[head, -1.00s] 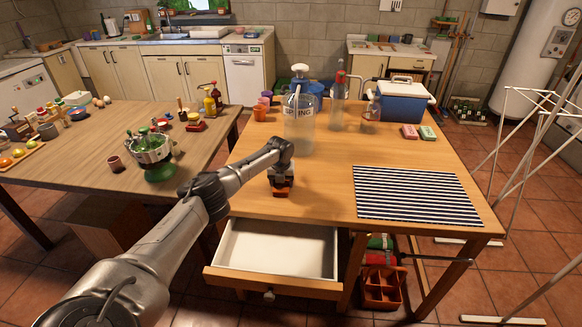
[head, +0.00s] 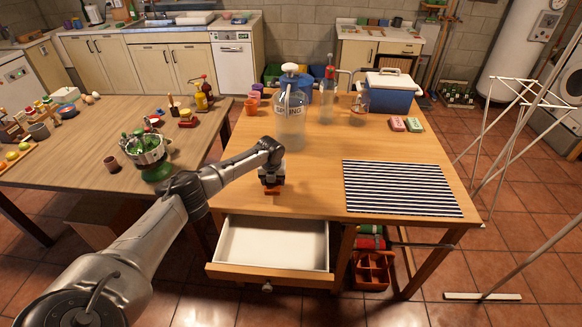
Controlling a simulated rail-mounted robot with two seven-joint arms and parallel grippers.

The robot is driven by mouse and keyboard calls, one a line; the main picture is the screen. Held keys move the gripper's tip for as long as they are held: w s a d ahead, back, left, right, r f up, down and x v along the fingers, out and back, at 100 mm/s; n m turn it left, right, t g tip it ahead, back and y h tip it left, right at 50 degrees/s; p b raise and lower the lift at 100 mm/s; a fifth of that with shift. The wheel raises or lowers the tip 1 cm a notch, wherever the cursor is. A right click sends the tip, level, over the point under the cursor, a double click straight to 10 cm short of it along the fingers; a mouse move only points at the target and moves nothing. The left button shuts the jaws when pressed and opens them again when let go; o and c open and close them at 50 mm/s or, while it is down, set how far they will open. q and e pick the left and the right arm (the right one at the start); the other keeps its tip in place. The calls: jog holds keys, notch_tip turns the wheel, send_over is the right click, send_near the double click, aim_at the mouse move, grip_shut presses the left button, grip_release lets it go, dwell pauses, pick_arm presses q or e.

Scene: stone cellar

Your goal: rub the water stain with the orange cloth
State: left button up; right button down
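My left gripper (head: 271,184) points down at the wooden table (head: 320,180), near its front left edge and above the open drawer. A small patch of orange, which looks like the orange cloth (head: 272,191), shows under its fingertips, at or close to the tabletop. The gripper looks shut on it, and the dark gripper body hides most of the cloth. I cannot make out a water stain; it may be under the gripper. My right gripper is out of view.
A large clear jar (head: 291,120) stands just behind my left gripper. A striped mat (head: 400,188) lies to the right. The empty white drawer (head: 272,243) is pulled out in front. A blue cooler (head: 390,98) and bottle (head: 328,98) stand at the back. The table's middle is clear.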

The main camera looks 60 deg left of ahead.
pick_arm(q)
jog(key=shift+r+p, duration=1.8)
jog(key=shift+r, duration=0.55)
jog(key=shift+d, duration=0.1)
